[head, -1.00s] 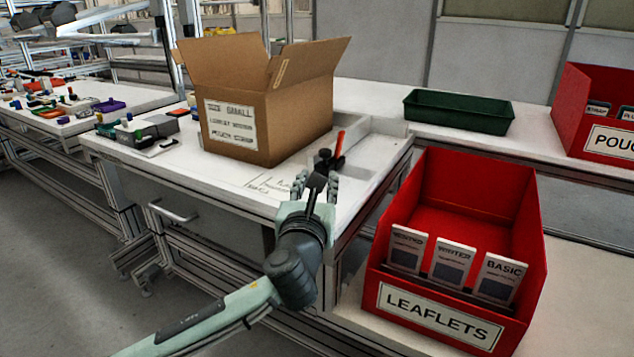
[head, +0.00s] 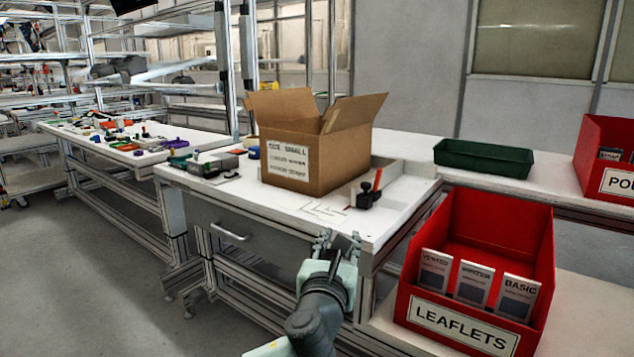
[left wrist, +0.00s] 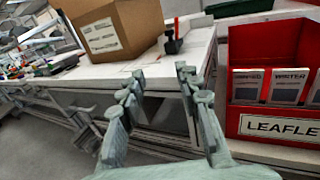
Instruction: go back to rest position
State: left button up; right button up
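My left gripper (head: 338,240) is in front of the near edge of the white workbench (head: 268,200), in the lower middle of the head view. Its fingers are apart with nothing between them, as the left wrist view (left wrist: 158,82) also shows. An open cardboard box (head: 300,160) with a white label stands on the bench behind it. A small black tool with a red handle (head: 370,192) stands on the bench beside the box, apart from the gripper. My right gripper is in neither view.
A red LEAFLETS bin (head: 462,325) with several leaflets stands right of the gripper. A green tray (head: 484,158) and another red bin (head: 606,160) stand at the back right. Small parts lie on the left benches. Open floor (head: 110,270) lies at lower left.

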pick_arm(q)
jog(key=w+a+f+y, duration=0.2)
jog(key=a, duration=0.5)
jog(key=w+a+f+y, duration=0.1)
jog(key=w+a+f, duration=0.1)
jog(key=a, duration=0.6)
jog(key=s+a+f+n+g+y, duration=0.2)
jog(key=s+a+f+n+g, duration=0.1)
jog(key=a+f+n, duration=0.5)
jog(key=s+a+f+n+g+y, duration=0.2)
jog(key=s+a+f+n+g, duration=0.15)
jog(key=f+n, duration=0.55)
jog(key=s+a+f+n+g+y, duration=0.1)
jog(key=s+a+f+n+g, duration=0.3)
jog(key=s+a+f+n, duration=0.8)
jog(key=s+a+f+n+g+y, duration=0.1)
jog(key=s+a+f+n+g, duration=0.4)
jog(key=s+a+f, duration=0.75)
jog(key=s+d+n+h, duration=0.1)
jog(key=s+d+h, duration=0.1)
jog(key=d, duration=0.8)
jog(key=s+d+f+n+h, duration=0.1)
jog(key=s+d+n+h, duration=0.1)
jog(key=d, duration=0.8)
jog(key=shift+s+t, duration=0.45)
jog(key=shift+s, duration=0.35)
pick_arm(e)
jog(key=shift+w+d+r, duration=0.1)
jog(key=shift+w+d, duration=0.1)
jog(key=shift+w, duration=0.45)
